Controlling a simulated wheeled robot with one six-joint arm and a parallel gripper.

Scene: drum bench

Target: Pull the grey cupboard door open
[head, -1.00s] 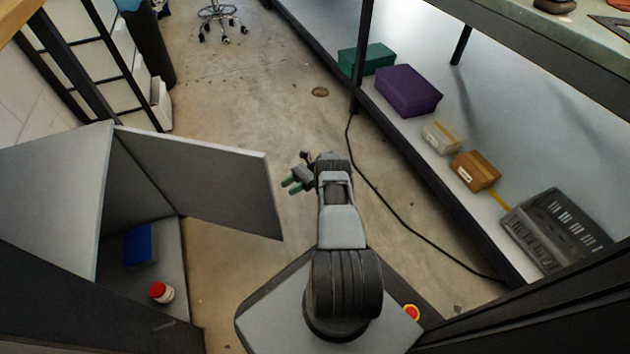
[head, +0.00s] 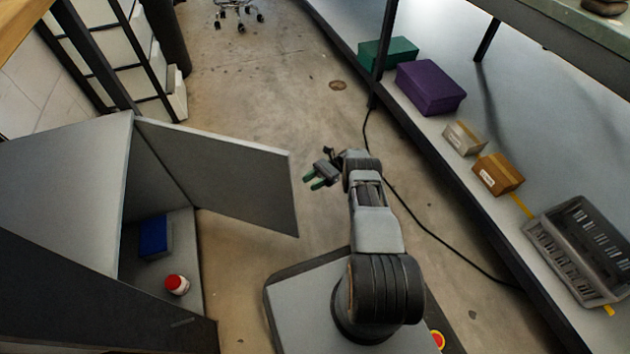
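The grey cupboard (head: 65,190) stands at the left. Its grey door (head: 222,177) is swung wide open and sticks out toward the middle of the floor. Inside the cupboard are a blue box (head: 154,237) and a red-capped white jar (head: 177,285). My gripper (head: 312,181), with green fingertips, is just right of the door's free edge and points left. A gap shows between its two fingers, so it is open, and it holds nothing. It appears apart from the door. The door's handle is not visible.
A long shelf (head: 455,135) at the right bears a green box (head: 387,53), a purple box (head: 430,87), small cartons (head: 498,174) and a grey crate (head: 585,245). A black cable (head: 425,232) lies on the floor. Floor beyond my gripper is clear.

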